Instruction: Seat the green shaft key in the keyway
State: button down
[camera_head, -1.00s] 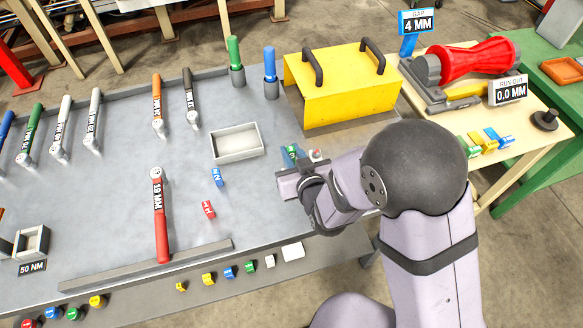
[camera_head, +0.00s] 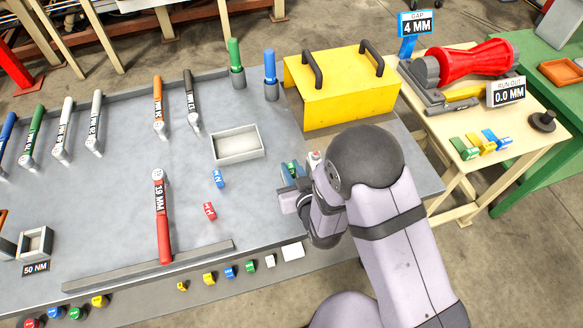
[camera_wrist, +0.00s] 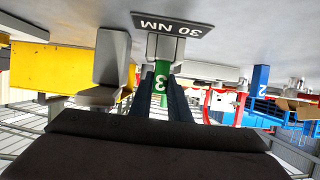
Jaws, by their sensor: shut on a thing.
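The green shaft key (camera_wrist: 160,77), marked with a 3, is between the two dark fingers of my gripper (camera_wrist: 162,92) in the wrist view. The gripper is shut on it. In the head view a small green patch of it (camera_head: 291,168) shows at my gripper, right of centre on the grey table, partly hidden by my arm. A grey block (camera_wrist: 160,46) with a 30 NM plate (camera_wrist: 172,25) is just beyond the key in the upside-down wrist view. I cannot tell whether key and block touch. I cannot make out a keyway.
A blue key (camera_head: 217,178) and a red key (camera_head: 209,210) lie on the table left of my gripper. A grey tray (camera_head: 237,145) and a yellow guard (camera_head: 340,85) stand behind. A red spool-shaped part (camera_head: 478,62) is on the right bench.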

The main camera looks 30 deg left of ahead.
jog(key=shift+f, duration=0.25)
jog(key=shift+f+b, duration=0.1)
jog(key=shift+b, duration=0.2)
jog(key=c, duration=1.7)
grip_release()
jog(key=shift+o, duration=0.2)
jog(key=shift+r+p, duration=0.25)
jog(key=shift+p, duration=0.1)
jog(key=shift+s+d+r+b, duration=0.1)
jog(key=shift+s+d+b, duration=0.25)
jog(key=shift+d, duration=0.05)
jog(key=b+v, duration=0.2)
jog(key=v, duration=0.4)
jog(key=shift+s+r, duration=0.1)
jog(key=shift+d, duration=0.15)
